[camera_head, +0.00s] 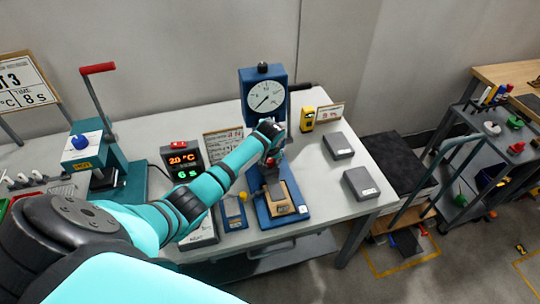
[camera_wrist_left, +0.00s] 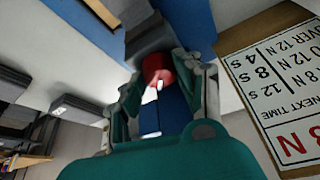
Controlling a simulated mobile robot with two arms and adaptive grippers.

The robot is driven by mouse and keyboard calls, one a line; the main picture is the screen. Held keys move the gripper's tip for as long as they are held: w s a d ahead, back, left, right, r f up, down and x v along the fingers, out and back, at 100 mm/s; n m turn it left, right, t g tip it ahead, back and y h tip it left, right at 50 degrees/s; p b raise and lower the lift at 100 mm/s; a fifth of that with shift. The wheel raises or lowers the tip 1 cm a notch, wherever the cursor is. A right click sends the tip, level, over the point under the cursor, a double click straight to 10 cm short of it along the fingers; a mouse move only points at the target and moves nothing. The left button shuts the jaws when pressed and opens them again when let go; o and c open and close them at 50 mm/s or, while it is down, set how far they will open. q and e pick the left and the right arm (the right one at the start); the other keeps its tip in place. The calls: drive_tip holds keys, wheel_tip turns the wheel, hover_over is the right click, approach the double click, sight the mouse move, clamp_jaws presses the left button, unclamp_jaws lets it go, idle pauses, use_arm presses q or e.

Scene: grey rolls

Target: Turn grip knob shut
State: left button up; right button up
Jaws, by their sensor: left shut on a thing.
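The red grip knob (camera_wrist_left: 158,68) is on the blue test stand (camera_head: 249,85), which has a round white dial (camera_head: 265,97) at its top. In the left wrist view the knob sits between my left gripper's fingers (camera_wrist_left: 160,85), which are shut on it. In the head view my left gripper (camera_head: 271,150) is in front of the stand, below the dial, and covers most of the knob. A tan block (camera_head: 280,200) lies on the stand's blue base below the gripper. My right gripper is not in view.
A yellow meter (camera_head: 307,119) and two grey boxes (camera_head: 338,145) (camera_head: 361,183) lie to the right. A cart (camera_head: 490,150) stands beyond the table's right edge.

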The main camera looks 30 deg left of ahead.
use_arm(q)
drive_tip(key=shift+m+t+h+p, duration=0.3)
drive_tip(key=shift+m+p, duration=0.2)
drive_tip(key=shift+m, duration=0.6)
drive_tip(key=o, duration=1.1)
drive_tip(key=shift+o, duration=0.2)
drive_tip(key=shift+r, duration=0.1)
drive_tip(key=v, duration=1.1)
drive_tip(key=shift+s+r, duration=0.2)
drive_tip(key=shift+r, duration=0.2)
